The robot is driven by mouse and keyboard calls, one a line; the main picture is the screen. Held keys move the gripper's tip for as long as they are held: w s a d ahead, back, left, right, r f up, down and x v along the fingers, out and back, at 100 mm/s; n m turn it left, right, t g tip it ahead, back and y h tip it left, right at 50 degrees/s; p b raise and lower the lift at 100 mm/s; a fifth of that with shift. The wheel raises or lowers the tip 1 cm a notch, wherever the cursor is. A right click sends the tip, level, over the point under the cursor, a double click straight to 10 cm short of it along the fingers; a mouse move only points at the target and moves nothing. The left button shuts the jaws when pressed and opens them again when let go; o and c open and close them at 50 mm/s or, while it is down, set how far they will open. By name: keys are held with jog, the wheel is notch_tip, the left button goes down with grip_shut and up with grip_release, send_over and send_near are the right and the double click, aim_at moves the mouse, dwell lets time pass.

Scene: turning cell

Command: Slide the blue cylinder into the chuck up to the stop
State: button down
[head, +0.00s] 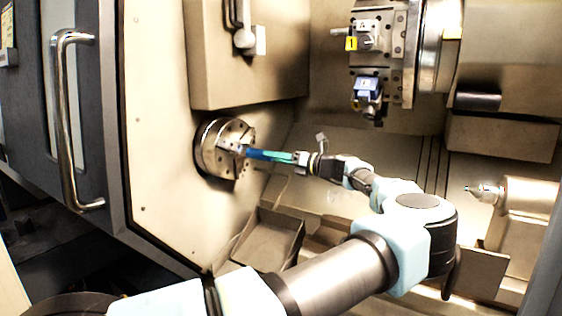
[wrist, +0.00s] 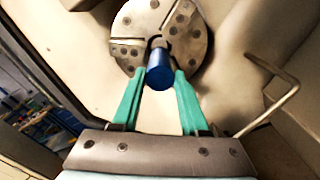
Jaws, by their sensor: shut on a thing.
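The blue cylinder (head: 262,154) lies roughly level between my gripper (head: 283,157) and the chuck in the head view. My gripper's teal fingers are shut on it, one on each side, as the wrist view also shows the gripper (wrist: 160,85). The cylinder's near end (wrist: 159,72) faces the wrist camera. The round metal chuck (head: 222,150) is on the wall to the left, and its face fills the top of the wrist view (wrist: 130,28). The cylinder's far end is at the chuck's centre, between the jaws. How deep it sits is hidden, and the stop is not visible.
A tool turret (head: 385,55) hangs at the upper right. A pointed tailstock (head: 500,193) stands at the right. The open machine door with its handle (head: 70,120) is at the left. A bent metal rod (wrist: 280,103) is right of my gripper in the wrist view.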

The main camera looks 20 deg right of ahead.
aim_at(259, 156)
jog(key=shift+b+x, duration=0.7)
jog(key=shift+x, duration=1.6)
jog(key=shift+w+a, duration=0.15)
jog(key=shift+a, duration=0.05)
jog(key=shift+w+a+f+p, duration=0.15)
jog(key=shift+w+a+p, duration=0.15)
jog(key=shift+w+p, duration=0.05)
jog(key=shift+w+a, duration=0.15)
jog(key=shift+a, duration=0.05)
jog(key=shift+f, duration=0.1)
jog(key=shift+c, duration=1.6)
grip_release()
jog(key=shift+f, duration=0.1)
jog(key=shift+o, duration=0.4)
jog(key=shift+d, duration=0.1)
jog(key=p+v, duration=0.2)
jog(key=v, duration=0.4)
